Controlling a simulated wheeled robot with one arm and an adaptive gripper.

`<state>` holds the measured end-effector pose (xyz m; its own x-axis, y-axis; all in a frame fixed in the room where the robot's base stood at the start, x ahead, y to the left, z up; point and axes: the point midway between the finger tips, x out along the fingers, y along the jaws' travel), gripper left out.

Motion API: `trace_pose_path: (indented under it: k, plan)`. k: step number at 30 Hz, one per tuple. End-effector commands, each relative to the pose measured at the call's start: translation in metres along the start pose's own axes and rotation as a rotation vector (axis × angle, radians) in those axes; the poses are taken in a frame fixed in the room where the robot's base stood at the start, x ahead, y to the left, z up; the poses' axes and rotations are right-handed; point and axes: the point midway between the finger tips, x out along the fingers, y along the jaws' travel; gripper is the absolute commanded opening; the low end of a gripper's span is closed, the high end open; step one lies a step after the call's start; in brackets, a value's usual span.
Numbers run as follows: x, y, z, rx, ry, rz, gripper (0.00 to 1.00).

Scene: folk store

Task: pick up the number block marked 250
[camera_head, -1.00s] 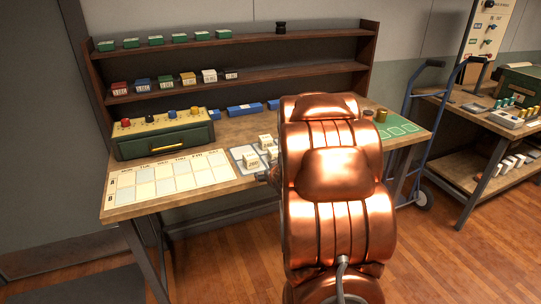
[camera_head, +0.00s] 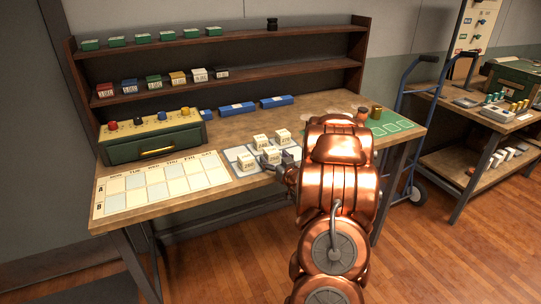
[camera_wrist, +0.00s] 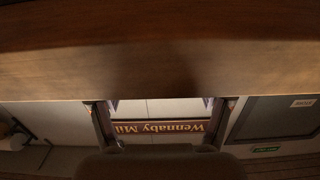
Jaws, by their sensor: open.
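Several cream number blocks stand on a pale grid mat (camera_head: 243,173) at the middle front of the workbench. They include a front left block (camera_head: 246,164), a back left block (camera_head: 261,142), a back right block (camera_head: 283,138) and a front middle block (camera_head: 271,157). Their printed numbers are too small to read surely, so I cannot tell which is marked 250. My gripper (camera_head: 283,175) is at the bench's front edge, close by the front blocks; contact cannot be judged. In the wrist view my gripper (camera_wrist: 159,122) has its fingers apart with nothing between them, and no block shows.
A day chart (camera_head: 160,187) and a green drawer box (camera_head: 157,148) lie left of the blocks. Blue bars (camera_head: 237,108) lie behind. A green mat (camera_head: 392,126) is at the right. A shelf (camera_head: 220,72) rises at the back. The wrist view shows the wooden bench edge (camera_wrist: 160,75) close up.

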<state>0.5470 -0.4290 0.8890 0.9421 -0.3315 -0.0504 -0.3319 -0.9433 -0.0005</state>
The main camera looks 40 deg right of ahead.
Motion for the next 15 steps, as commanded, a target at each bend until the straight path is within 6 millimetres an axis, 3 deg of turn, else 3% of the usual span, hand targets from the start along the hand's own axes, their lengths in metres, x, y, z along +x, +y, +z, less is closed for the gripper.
trace_pose_path:
  k: [7, 15]
  plan:
    - [0.015, -0.001, -0.005, -0.001, 0.001, -0.003, 0.78]
    - [0.048, -0.001, -0.007, 0.001, 0.0, -0.004, 0.78]
